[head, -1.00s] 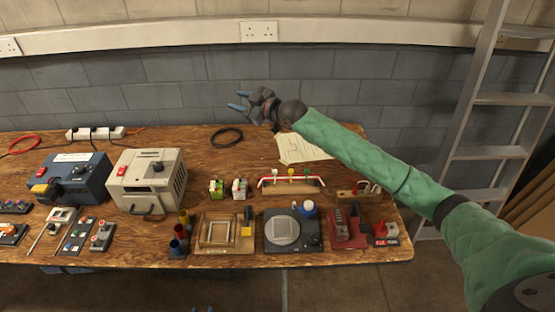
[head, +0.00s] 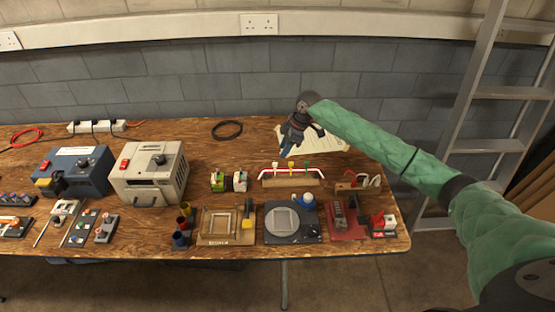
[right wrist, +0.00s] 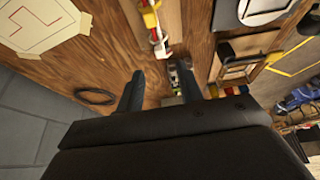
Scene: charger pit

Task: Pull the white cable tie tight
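A low wooden stand (head: 291,182) near the middle of the bench carries a red and white cable bundle (head: 291,174). Several small coloured cable-tie heads stand up from it. The white cable tie (head: 275,165) seems to be the left one, but it is too small to see how tight it is. My right gripper (head: 287,150) hangs above and behind the stand, fingers pointing down, touching nothing. In the right wrist view my right gripper (right wrist: 160,88) has its two fingers well apart with nothing between them. The bundle shows beyond them at the top. My left gripper is out of view.
Paper sheets (head: 325,140) lie behind the stand and a black cable coil (head: 227,129) lies at the back. Two small connector blocks (head: 228,182) stand left of the stand. A round turntable fixture (head: 290,222) and a wooden frame (head: 222,224) sit in front.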

